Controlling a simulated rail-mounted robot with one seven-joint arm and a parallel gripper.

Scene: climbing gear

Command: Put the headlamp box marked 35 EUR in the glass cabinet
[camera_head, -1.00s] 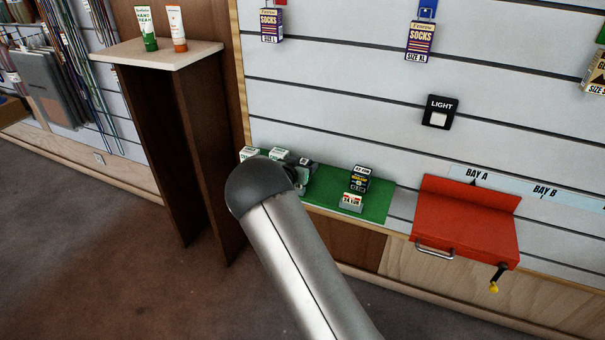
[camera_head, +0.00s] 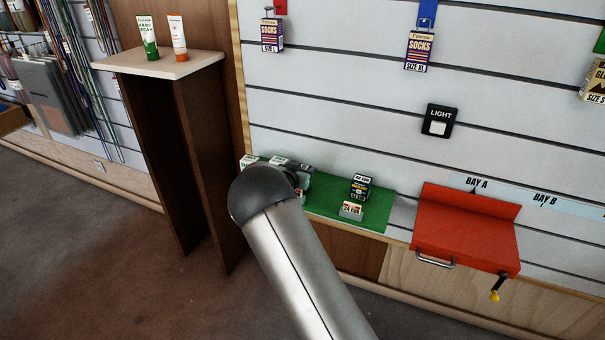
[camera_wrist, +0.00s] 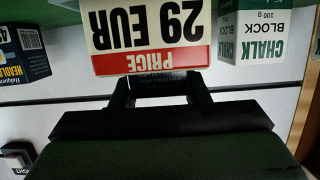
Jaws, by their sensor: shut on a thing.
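In the wrist view, upside down, the black fingers of my gripper (camera_wrist: 158,88) reach to a red and cream price sign (camera_wrist: 148,32) reading 29 EUR. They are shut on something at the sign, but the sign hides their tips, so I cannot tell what. A dark headlamp box (camera_head: 360,187) stands on the green mat (camera_head: 375,207), right of my gripper (camera_head: 302,172), and shows in the wrist view (camera_wrist: 24,52). A small price block (camera_head: 350,210) is in front of it, its number too small to read surely. No 35 EUR mark is legible and no glass cabinet is recognisable.
Chalk block boxes (camera_head: 279,161) stand beside my gripper. A red box-like unit with a handle (camera_head: 465,235) stands to the right under the BAY A label. A narrow stand (camera_head: 160,65) with two tubes is at left. A light switch (camera_head: 438,121) is on the wall.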

